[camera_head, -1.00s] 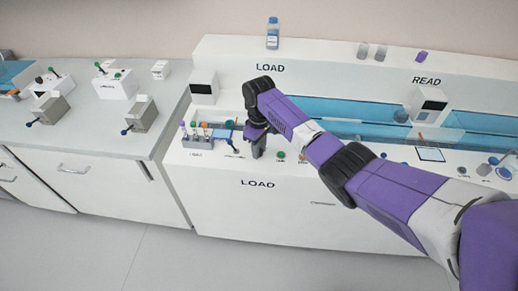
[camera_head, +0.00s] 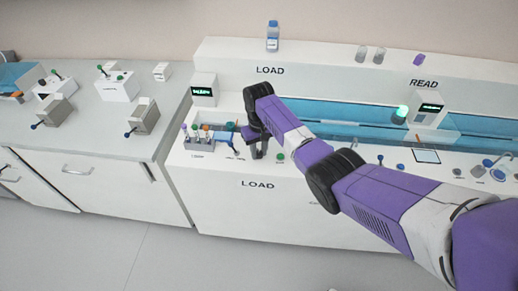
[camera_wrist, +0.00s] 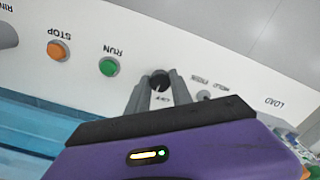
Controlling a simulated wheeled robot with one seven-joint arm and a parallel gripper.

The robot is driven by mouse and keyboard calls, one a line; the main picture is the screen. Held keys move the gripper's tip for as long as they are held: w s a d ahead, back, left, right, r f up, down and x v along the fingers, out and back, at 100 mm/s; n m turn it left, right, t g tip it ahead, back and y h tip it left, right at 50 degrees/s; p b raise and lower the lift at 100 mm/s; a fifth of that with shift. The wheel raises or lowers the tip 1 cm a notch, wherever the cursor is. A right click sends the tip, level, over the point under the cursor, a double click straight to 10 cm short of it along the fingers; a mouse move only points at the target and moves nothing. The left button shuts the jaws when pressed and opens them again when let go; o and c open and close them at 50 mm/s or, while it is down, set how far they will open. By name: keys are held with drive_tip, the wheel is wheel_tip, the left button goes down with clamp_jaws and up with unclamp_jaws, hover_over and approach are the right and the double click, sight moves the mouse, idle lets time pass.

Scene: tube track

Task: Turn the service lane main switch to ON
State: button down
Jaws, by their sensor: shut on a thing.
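The black rotary switch (camera_wrist: 160,81) sits on the white panel in the wrist view, with a pale pointer line and a small label below it, too blurred to read surely. My gripper (camera_wrist: 159,86) is shut on this switch, one grey finger on each side. In the head view my gripper (camera_head: 258,150) reaches down to the LOAD station's front panel and hides the switch. The small display (camera_head: 202,91) at the LOAD station is lit with green text.
In the wrist view a green RUN button (camera_wrist: 109,66) and an orange STOP button (camera_wrist: 58,49) lie left of the switch. A rack of tubes (camera_head: 205,137) stands left of my gripper. A green lamp (camera_head: 401,112) glows near the lit READ display (camera_head: 431,107).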

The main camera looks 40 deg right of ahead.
sight(259, 153)
drive_tip(key=shift+m+p, duration=0.4)
drive_tip(key=shift+m, duration=1.1)
drive_tip(key=c, duration=1.1)
unclamp_jaws()
drive_tip(key=shift+c, duration=0.2)
wheel_tip(259, 153, up, 8)
drive_tip(key=shift+f, duration=0.1)
